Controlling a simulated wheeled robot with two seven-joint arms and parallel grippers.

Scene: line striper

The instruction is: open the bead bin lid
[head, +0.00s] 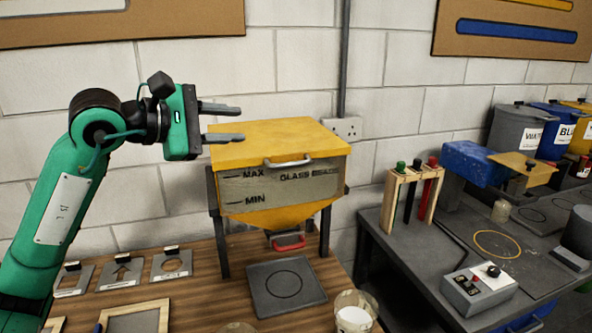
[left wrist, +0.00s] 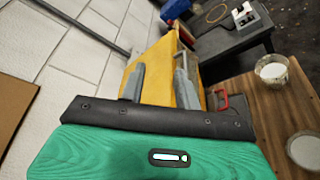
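The bead bin (head: 283,185) is a hopper on dark legs with a clear window marked MAX, MIN and GLASS BEADS. Its yellow lid (head: 275,143) is shut, with a metal bar handle (head: 288,162) on the front edge. My left gripper (head: 241,123) is open and empty at the lid's left side; the head view does not show whether it touches. In the left wrist view, the yellow lid (left wrist: 158,72) lies ahead, between and beyond the fingers of the left gripper (left wrist: 160,80), and the handle (left wrist: 181,64) is near the right finger. My right gripper is not in view.
A red handle (head: 289,241) is under the hopper, above a grey pad (head: 286,287) on the wooden table (head: 205,285). Stencil plates (head: 121,272) lie left, and a cup (head: 354,316) stands at the front. A wooden rack (head: 409,193) stands on the dark bench at right.

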